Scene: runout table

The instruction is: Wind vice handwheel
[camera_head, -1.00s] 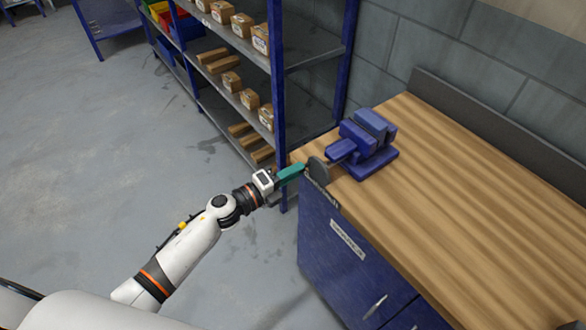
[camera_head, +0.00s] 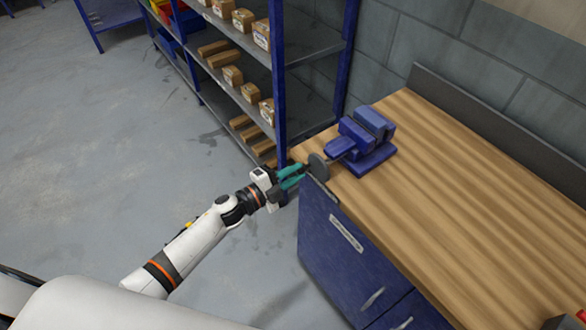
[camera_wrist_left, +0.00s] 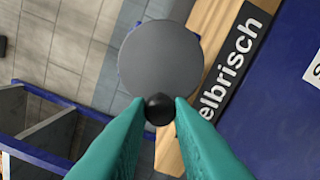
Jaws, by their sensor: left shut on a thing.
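The blue vice (camera_head: 362,143) stands on the wooden bench top near its left corner. Its grey disc-shaped handwheel (camera_head: 319,167) faces the bench's left front edge, and it also shows in the left wrist view (camera_wrist_left: 160,58). A small black knob (camera_wrist_left: 158,109) sits at the wheel's lower rim in that view. My left gripper (camera_head: 302,172) has teal fingers, and in the left wrist view its fingertips (camera_wrist_left: 160,112) are shut on the knob from both sides. Most of the vice is hidden behind the wheel in the wrist view. My right gripper is not in view.
The wooden bench (camera_head: 460,190) has a blue cabinet (camera_head: 340,260) below and a dark upstand along the wall. A blue shelf rack (camera_head: 281,80) with several cardboard boxes stands close behind my left gripper. The grey floor at left is open.

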